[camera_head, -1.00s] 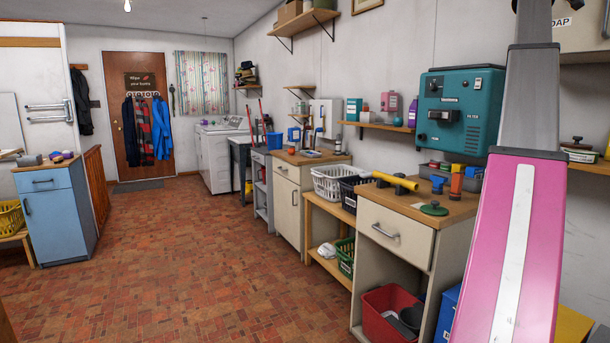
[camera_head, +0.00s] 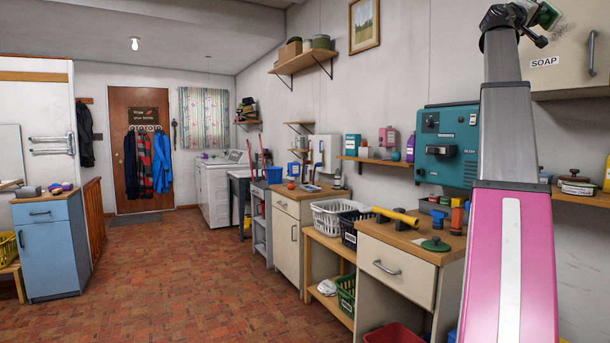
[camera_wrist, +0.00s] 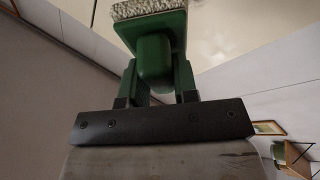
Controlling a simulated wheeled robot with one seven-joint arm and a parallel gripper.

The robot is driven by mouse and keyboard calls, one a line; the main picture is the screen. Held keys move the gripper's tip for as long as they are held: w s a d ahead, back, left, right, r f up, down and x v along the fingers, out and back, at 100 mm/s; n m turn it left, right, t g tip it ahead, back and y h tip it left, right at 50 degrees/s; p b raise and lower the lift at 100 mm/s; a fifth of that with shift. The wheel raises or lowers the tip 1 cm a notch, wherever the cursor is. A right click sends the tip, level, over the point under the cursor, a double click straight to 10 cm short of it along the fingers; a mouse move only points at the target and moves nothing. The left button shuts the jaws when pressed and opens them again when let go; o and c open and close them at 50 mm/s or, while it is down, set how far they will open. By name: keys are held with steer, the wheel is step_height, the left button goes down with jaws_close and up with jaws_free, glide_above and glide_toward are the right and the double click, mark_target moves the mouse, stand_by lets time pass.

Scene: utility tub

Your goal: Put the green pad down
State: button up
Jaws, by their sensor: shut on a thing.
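The green pad (camera_wrist: 150,14) is at the top of the wrist view, a green block with a pale, rough grey face and a rounded green grip below it. My gripper (camera_wrist: 156,66) is shut on that grip, with a finger on each side. In the head view the pad (camera_head: 546,14) is at the upper right, tilted, beside my gripper (camera_head: 528,22). My arm holds it high, in front of the cabinet marked SOAP and apart from any surface. Part of the grip is hidden between the fingers.
A wooden-topped cabinet (camera_head: 397,278) below holds a yellow tube (camera_head: 396,217), a round green knobbed item (camera_head: 435,245) and other small things. A teal wall box (camera_head: 447,148) hangs behind. The wall cabinet (camera_head: 568,60) is close to my gripper. The tiled floor (camera_head: 190,275) is open at left.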

steer(key=d, duration=0.7)
steer(key=shift+w+d, duration=0.15)
steer(key=shift+d, duration=0.2)
steer(key=w, duration=0.8)
steer(key=shift+s+a+f, duration=0.15)
steer(key=shift+s+f, duration=0.1)
steer(key=shift+s, duration=0.35)
steer(key=shift+s+a+f, duration=0.2)
steer(key=shift+s+f, duration=0.05)
steer(key=shift+s, duration=0.4)
steer(key=shift+s+a+f, duration=0.15)
steer(key=shift+s+f, duration=0.1)
steer(key=shift+s, duration=0.35)
